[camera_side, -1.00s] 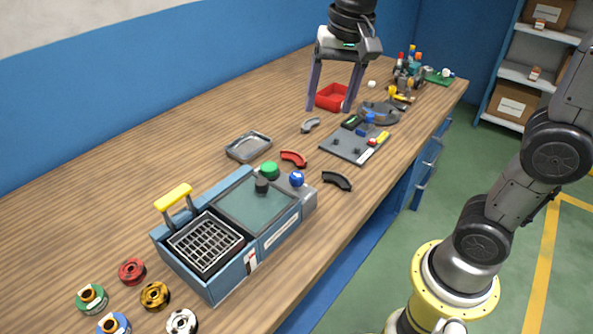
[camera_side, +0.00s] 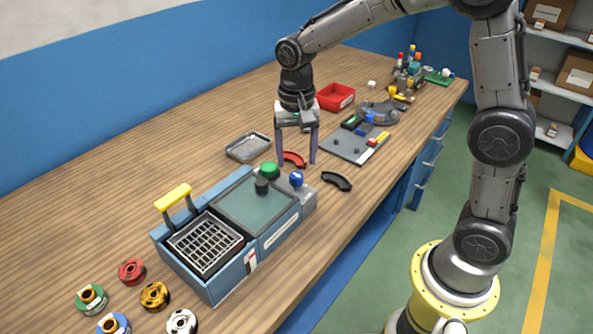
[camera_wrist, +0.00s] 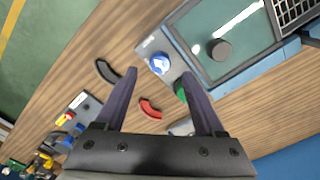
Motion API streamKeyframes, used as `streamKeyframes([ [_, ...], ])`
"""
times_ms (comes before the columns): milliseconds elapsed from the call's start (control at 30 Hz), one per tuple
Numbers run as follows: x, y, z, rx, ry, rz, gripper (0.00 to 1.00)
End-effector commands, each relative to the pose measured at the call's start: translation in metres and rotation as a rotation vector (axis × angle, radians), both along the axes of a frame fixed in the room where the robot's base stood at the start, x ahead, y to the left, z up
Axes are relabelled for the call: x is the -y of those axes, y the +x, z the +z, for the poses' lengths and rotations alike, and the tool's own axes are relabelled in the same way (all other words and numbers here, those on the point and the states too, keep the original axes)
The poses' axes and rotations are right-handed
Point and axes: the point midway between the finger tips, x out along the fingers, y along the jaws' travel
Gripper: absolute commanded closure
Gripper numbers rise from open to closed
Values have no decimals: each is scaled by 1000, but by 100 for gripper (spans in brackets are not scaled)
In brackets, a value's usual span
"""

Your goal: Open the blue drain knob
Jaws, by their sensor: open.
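The blue drain knob (camera_side: 296,179) is a small round knob on the grey end panel of the blue fryer-like unit (camera_side: 283,238). A green knob (camera_side: 269,170) stands beside it. My gripper (camera_side: 297,162) is open and empty, with its fingers pointing down above the table just behind the knobs. In the wrist view the blue knob (camera_wrist: 160,63) lies ahead of the space between my fingertips (camera_wrist: 165,80), apart from both. The green knob (camera_wrist: 181,93) is partly hidden by one finger there.
The red curved piece (camera_side: 294,159) and the black curved piece (camera_side: 337,181) lie near my gripper. A metal tray (camera_side: 248,146) is to the left. A yellow-handled basket (camera_side: 206,243) fills the unit's near end. A grey board (camera_side: 345,148) lies to the right.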

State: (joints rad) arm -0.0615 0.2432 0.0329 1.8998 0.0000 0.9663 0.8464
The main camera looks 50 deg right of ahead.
Motion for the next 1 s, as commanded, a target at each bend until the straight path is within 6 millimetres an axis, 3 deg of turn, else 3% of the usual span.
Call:
streamKeyframes([
  [100,0,-1,-21,-4,-1,0,29],
  [300,0,0,-43,-1,0,0,29],
  [700,0,0,-49,0,0,0,29],
  [1000,0,0,-49,1,1,0,83],
])
